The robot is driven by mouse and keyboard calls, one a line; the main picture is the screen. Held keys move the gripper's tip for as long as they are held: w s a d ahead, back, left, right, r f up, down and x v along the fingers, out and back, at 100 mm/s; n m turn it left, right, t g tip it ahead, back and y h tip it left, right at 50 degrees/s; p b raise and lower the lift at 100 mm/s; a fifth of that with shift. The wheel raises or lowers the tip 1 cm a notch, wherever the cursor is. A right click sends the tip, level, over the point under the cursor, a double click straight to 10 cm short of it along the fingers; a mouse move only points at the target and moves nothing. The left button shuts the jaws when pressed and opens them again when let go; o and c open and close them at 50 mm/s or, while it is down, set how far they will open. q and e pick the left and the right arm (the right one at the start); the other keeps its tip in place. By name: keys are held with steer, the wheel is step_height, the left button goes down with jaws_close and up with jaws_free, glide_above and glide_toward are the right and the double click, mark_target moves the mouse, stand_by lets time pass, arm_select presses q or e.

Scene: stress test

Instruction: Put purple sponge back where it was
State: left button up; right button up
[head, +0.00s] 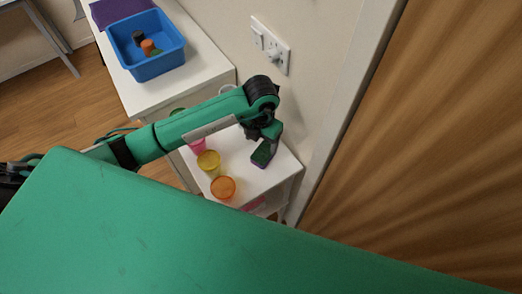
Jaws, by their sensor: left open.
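A small block with a dark green top and purple edges, which looks like the purple sponge (262,155), lies on the small white table (284,176) near its right side. My left arm reaches in from the left over this table. My left gripper (268,138) is open, pointing down just above the far end of the sponge. I cannot tell whether its fingers touch the sponge. The fingers are dark and partly hidden by the wrist. My right gripper is not in view.
Orange (223,188), yellow (209,162) and pink (198,145) cups stand left of the sponge. A blue bin (148,67) with small items sits on a taller white cabinet (205,62). A wall socket (270,45) and wooden door (430,140) are behind and right.

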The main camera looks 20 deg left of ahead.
arm_select(q)
step_height(320, 180, up, 3)
steer(key=shift+r, duration=0.15)
stand_by(0.3)
